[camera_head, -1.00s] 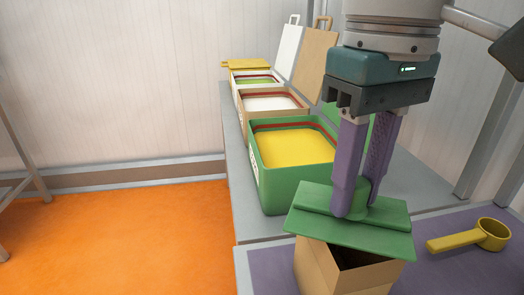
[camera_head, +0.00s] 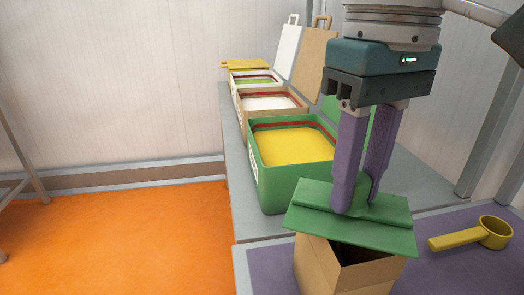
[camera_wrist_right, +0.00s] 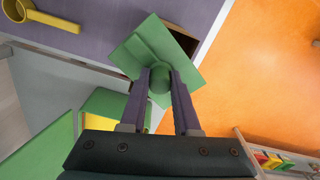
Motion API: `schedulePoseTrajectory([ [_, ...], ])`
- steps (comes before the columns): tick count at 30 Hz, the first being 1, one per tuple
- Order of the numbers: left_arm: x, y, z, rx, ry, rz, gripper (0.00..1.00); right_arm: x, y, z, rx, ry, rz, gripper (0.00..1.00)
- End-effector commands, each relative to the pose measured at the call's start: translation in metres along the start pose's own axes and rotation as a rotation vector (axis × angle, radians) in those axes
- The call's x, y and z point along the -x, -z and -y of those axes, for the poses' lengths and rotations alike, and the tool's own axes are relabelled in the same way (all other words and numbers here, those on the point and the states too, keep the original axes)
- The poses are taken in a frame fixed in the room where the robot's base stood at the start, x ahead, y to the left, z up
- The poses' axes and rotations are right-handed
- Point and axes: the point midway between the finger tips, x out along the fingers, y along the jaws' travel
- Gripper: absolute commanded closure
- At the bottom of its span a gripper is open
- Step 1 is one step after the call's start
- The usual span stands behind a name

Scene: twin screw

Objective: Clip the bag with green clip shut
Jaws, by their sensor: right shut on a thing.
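My right gripper (camera_head: 355,212) is shut on the knob of the green clip (camera_head: 340,228), a flat green plate with a raised middle. The clip is over the open mouth of a brown bag (camera_head: 325,270), tilted and turned askew to it. Part of the bag's dark opening shows at the clip's front edge. In the right wrist view the clip (camera_wrist_right: 185,58) sits between the purple fingers (camera_wrist_right: 160,85), and a corner of the bag (camera_wrist_right: 183,38) shows behind it. Whether clip and bag touch is unclear. My left gripper is not in view.
A yellow scoop (camera_head: 470,236) lies on the purple mat (camera_head: 445,270) right of the bag. A green bin of yellow contents (camera_head: 290,180) stands behind the bag on the left, with more bins (camera_head: 268,103) farther back. Lids lean against the wall.

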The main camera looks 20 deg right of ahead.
Motion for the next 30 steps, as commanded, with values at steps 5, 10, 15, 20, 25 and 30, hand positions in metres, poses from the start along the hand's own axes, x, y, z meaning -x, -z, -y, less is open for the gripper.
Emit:
schedulePoseTrajectory([
  [5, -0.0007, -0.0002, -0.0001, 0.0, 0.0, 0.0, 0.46, 0.0002, 0.0, 0.0001, 0.0, 0.0, 0.0, 1.0],
  [10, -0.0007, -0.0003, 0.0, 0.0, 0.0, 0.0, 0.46, 0.0001, -0.0001, 0.0001, 0.0, 0.0, 0.0, 1.0],
  [15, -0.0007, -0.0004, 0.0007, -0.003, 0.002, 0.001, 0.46, 0.0, -0.0001, 0.0, 0.0, 0.0, 0.0, 0.59],
  [20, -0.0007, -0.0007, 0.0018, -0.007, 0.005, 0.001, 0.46, 0.0, -0.0001, 0.0, 0.0, 0.0, 0.001, 0.41],
  [25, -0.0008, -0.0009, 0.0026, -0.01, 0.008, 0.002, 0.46, -0.0001, -0.0002, 0.0, 0.0, 0.0, 0.001, 0.35],
  [30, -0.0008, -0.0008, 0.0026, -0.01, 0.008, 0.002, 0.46, -0.0002, -0.0002, -0.0001, 0.0, 0.0, 0.001, 0.23],
])
